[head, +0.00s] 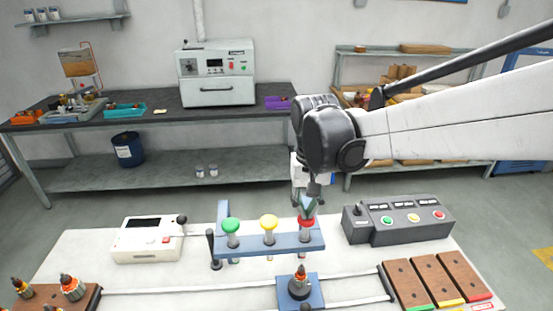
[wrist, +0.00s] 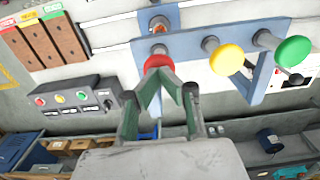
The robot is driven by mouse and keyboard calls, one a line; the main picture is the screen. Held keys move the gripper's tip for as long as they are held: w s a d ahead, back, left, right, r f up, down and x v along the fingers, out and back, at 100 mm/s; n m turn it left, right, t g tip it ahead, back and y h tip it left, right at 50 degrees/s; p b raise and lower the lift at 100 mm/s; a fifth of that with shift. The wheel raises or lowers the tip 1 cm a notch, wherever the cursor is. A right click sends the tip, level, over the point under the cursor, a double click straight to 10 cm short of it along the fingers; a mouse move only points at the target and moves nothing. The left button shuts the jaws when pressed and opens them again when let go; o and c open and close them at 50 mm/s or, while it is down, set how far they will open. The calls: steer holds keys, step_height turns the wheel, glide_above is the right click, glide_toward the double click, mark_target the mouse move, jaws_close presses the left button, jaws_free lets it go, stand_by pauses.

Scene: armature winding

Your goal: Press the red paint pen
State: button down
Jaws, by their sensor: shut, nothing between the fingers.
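The red paint pen (head: 306,224) stands at the right end of a blue rack (head: 284,245), beside the yellow pen (head: 268,223) and the green pen (head: 231,226). My gripper (head: 308,204) is shut and empty, pointing down right over the red cap and partly covering it. In the wrist view the red cap (wrist: 159,63) lies at the fingertips (wrist: 160,80); whether they touch it I cannot tell. An armature (head: 300,283) sits on a blue carriage (head: 283,295) in front of the rack.
A control box (head: 400,220) with buttons stands right of the rack. A white meter (head: 148,239) stands to the left. Wooden blocks (head: 436,279) with coloured ends lie at front right. A wooden tray (head: 85,299) with armatures lies at front left.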

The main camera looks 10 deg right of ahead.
mark_target(306, 221)
steer(key=shift+f, duration=0.15)
step_height(306, 221, down, 5)
steer(key=b, duration=0.3)
steer(key=shift+s+b, duration=0.1)
steer(key=shift+b, duration=0.2)
steer(key=shift+r, duration=0.2)
steer(key=shift+r+p, duration=0.4)
steer(key=shift+r, duration=0.1)
step_height(306, 221, up, 13)
steer(key=shift+p, duration=0.4)
